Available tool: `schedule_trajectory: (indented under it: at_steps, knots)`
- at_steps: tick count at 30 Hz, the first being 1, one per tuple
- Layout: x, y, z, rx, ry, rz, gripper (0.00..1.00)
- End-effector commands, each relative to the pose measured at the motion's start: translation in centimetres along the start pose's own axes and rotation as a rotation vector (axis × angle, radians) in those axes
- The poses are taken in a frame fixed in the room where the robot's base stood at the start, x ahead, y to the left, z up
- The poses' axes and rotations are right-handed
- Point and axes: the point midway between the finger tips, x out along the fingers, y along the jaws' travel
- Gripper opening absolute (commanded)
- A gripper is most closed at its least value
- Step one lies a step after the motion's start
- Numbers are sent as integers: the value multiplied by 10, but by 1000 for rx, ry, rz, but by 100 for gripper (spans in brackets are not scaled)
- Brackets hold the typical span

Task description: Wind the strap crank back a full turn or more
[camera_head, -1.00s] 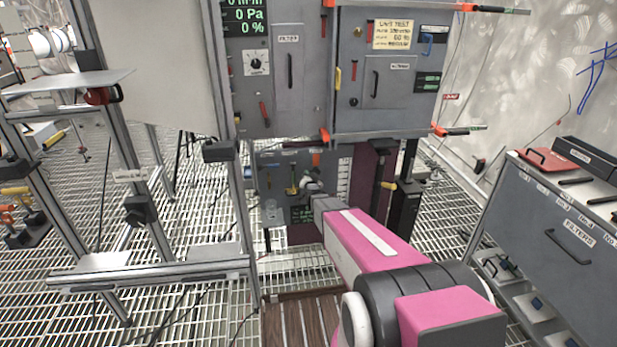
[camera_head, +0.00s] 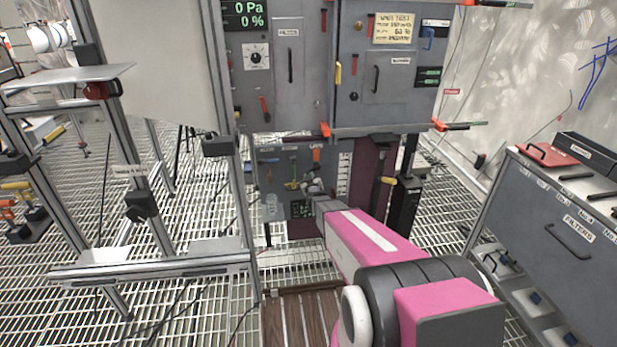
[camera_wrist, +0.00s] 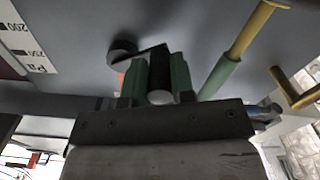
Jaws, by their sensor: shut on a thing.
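The crank shows in the wrist view, with a dark round hub (camera_wrist: 122,51), a thin arm and a black cylindrical handle (camera_wrist: 161,84) with a pale end. My gripper (camera_wrist: 160,79) has its two green fingers on either side of that handle and is shut on it. The crank arm runs from the handle up and left to the hub. In the head view my gripper (camera_head: 313,184) is small, at the low grey panel (camera_head: 270,174) under the cabinets. The crank cannot be made out there. Any strap is not clearly visible.
A yellow lever with a green grip (camera_wrist: 219,77) stands close right of my fingers in the wrist view. Another yellow handle (camera_wrist: 297,92) is farther right. An aluminium frame (camera_head: 150,270) stands left, a grey filter cabinet (camera_head: 560,220) right. Grated floor lies between.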

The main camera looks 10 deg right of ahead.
Motion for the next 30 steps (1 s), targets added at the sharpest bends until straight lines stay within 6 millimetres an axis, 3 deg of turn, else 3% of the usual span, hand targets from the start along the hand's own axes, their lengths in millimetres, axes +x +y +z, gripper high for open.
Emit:
schedule_trajectory:
  at_steps: [13,30]
  knots:
    - [0,4,14,-292,-1,-1,0]
    - [0,6,17,-366,-1,-1,0]
